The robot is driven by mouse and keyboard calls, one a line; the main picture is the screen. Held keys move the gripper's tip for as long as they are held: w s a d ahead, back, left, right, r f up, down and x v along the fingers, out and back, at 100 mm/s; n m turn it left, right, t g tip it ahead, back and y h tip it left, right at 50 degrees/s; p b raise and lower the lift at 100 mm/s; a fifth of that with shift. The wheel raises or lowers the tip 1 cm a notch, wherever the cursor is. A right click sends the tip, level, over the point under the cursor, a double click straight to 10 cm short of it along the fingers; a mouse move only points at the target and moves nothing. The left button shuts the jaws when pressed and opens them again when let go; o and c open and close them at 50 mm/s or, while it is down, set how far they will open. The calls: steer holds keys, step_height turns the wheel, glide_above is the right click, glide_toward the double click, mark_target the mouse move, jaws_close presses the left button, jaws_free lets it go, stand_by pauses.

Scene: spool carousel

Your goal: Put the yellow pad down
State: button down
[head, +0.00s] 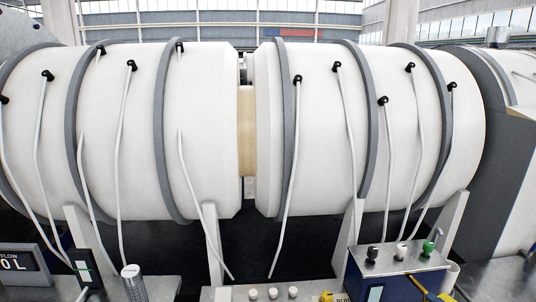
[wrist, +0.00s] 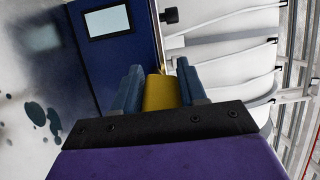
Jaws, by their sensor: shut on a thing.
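My gripper (wrist: 159,78) shows in the wrist view with its two blue fingers shut on the yellow pad (wrist: 160,93). The pad sits between the fingers, and its lower end is hidden behind the dark gripper bar. Beyond the fingertips is a dark blue panel with a pale screen. I cannot tell whether the pad touches anything besides the fingers.
In the head view, large white drums (head: 120,140) with grey bands and hoses fill the middle. A control box (head: 398,262) with knobs stands front right, above the blue panel (head: 400,289). A grey knurled cylinder (head: 134,284) and a display (head: 22,264) are front left.

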steer(key=shift+w+f, duration=0.25)
steer(key=shift+w, duration=0.2)
steer(key=shift+r+y, duration=0.15)
steer(key=shift+y, duration=0.15)
steer(key=w+a+r+n+g+y, duration=0.2)
steer(key=a+n+g+y, duration=0.1)
steer(key=a, duration=1.4)
steer(key=w+a+r+n+g+y, duration=0.2)
steer(key=a+g+y, duration=0.1)
steer(key=a, duration=1.3)
steer(key=shift+w+a+r+n+y, duration=0.2)
steer(key=shift+a+r+n+y, duration=0.1)
steer(key=shift+a+r+n, duration=0.1)
steer(key=shift+d, duration=0.15)
